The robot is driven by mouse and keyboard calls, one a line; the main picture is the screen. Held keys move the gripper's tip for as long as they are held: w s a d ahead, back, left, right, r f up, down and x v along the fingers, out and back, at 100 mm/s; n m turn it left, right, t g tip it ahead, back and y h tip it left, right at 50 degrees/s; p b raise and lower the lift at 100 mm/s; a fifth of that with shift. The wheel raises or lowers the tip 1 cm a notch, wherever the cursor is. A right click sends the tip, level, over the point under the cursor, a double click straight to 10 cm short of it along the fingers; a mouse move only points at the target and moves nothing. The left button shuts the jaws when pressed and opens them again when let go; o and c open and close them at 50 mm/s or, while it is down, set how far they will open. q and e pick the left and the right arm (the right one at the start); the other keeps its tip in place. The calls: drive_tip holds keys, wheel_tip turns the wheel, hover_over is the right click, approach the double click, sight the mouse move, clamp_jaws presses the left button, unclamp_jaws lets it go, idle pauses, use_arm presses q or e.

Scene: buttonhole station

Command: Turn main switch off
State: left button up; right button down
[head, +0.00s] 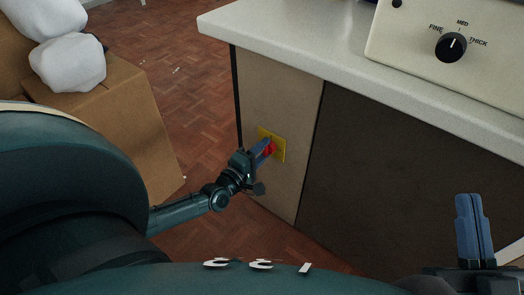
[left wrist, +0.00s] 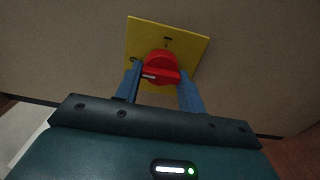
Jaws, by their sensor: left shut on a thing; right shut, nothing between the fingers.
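The main switch is a red rotary knob (head: 269,149) on a yellow square plate (head: 279,141), fixed to the beige side panel of the counter. In the left wrist view the red knob (left wrist: 162,68) stands out from the yellow plate (left wrist: 192,44), and the white mark on its grip bar points left. My left gripper (head: 263,150) has its blue fingers around the knob, one on each side, shut on it; its fingers also show in the left wrist view (left wrist: 162,84). My right gripper (head: 472,203) is shut and empty, pointing up at the lower right.
A white countertop (head: 290,45) juts out above the switch. On it stands a cream machine (head: 425,45) with a black FINE/MED/THICK dial (head: 451,47). A cardboard box (head: 120,130) with white bundles (head: 67,64) stands at left. Open parquet floor (head: 185,75) lies between.

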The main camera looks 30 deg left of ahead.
use_arm(q)
drive_tip(key=o, duration=1)
drive_tip(key=shift+c, duration=0.2)
use_arm(e)
drive_tip(key=shift+f, duration=0.15)
use_arm(q)
drive_tip(key=s+a+p, duration=0.1)
drive_tip(key=s+p, duration=0.3)
drive_tip(key=s, duration=0.9)
use_arm(e)
drive_tip(key=f+m+h, duration=0.1)
drive_tip(key=s+f+g+h, duration=0.1)
drive_tip(key=shift+f+m+h, duration=0.3)
drive_tip(key=shift+f+m, duration=0.1)
use_arm(q)
drive_tip(key=shift+s, duration=0.1)
